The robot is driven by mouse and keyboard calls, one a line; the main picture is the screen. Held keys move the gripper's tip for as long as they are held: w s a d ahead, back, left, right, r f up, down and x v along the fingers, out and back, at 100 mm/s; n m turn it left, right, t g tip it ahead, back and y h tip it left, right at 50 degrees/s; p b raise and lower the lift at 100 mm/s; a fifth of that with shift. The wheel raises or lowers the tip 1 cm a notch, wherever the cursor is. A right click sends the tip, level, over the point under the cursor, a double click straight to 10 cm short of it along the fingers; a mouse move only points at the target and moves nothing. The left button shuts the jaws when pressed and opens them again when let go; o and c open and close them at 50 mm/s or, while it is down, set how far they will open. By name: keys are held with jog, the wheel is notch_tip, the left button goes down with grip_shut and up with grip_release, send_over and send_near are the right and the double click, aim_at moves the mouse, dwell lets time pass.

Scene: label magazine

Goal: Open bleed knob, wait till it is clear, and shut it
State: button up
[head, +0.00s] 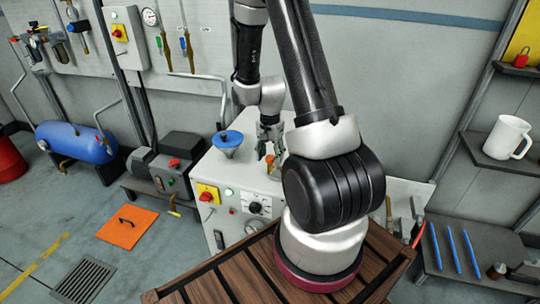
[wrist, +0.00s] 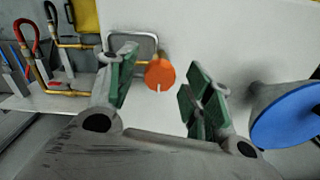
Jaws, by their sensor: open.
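An orange round knob (wrist: 160,73) with a white mark on its lower rim shows in the wrist view, on a brass pipe fitting above a white surface. It appears between and beyond my open fingers, apart from them as far as I can tell. My gripper (wrist: 162,92) has green pads and holds nothing. In the head view my gripper (head: 268,138) hangs over the top of the white cabinet (head: 195,175), close to a small orange part (head: 270,160) that is partly hidden. I cannot make out the fluid at the knob.
A blue funnel (head: 228,139) stands on the cabinet, beside my right finger in the wrist view (wrist: 290,122). Brass pipes with red and black hoses (wrist: 30,45) are at the wrist view's left. A red switch (head: 206,196) and dial are on the cabinet front.

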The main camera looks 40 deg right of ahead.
jog(key=c, duration=1)
